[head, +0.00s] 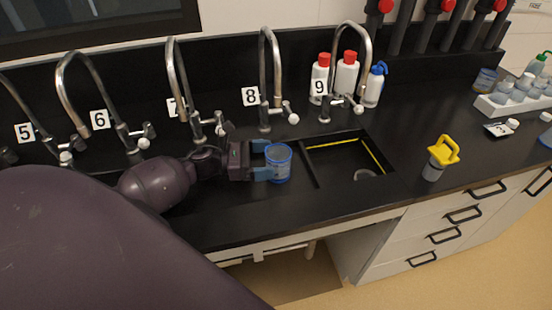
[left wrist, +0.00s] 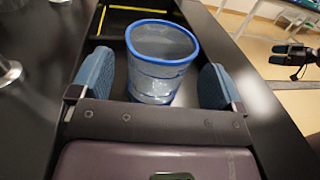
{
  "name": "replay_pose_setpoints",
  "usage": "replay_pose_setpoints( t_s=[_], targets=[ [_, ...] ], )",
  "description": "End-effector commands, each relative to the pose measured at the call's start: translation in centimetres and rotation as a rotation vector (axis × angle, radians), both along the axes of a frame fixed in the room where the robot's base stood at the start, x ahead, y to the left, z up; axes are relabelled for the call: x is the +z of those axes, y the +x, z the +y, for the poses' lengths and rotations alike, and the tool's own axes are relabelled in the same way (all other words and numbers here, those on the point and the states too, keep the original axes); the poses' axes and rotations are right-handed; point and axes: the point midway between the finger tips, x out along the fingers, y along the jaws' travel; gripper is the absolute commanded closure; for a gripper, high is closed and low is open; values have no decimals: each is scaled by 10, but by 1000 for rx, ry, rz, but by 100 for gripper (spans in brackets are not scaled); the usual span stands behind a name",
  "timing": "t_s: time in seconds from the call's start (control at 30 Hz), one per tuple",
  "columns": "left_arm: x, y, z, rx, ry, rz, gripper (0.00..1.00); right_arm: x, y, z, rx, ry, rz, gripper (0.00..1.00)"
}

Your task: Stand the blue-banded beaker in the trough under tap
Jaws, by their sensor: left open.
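The blue-banded beaker (head: 278,163) is clear with a blue rim, just left of the trough's open part, in front of tap 8 (head: 263,75). It is upright. In the left wrist view the beaker (left wrist: 160,62) lies between and slightly beyond the fingertips. My left gripper (head: 262,160) is open, with a blue finger on each side of the beaker and gaps showing in the left wrist view (left wrist: 155,88). What the beaker's base rests on is unclear. The trough (head: 310,165) has a yellow line inside. What seems my right gripper (left wrist: 290,53) is small at the right edge.
Tap 9 (head: 350,60) arches behind the trough. Red- and blue-capped bottles (head: 346,75) stand behind it. A yellow-handled object (head: 443,152) stands right of the trough. A white rack (head: 510,102) with containers is farther right. Other taps line the left.

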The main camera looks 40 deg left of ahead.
Motion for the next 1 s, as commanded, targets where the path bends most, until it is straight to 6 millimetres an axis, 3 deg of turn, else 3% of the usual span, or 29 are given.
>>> replay_pose_setpoints(
  t_s=[0.33,1.0],
  targets=[
    [0,-26,30,0,-1,1,6,-8,1,0,2,0,2,6],
    [2,-25,31,0,-3,-3,6,-12,-7,-1,-4,1,18,6]
  ],
)
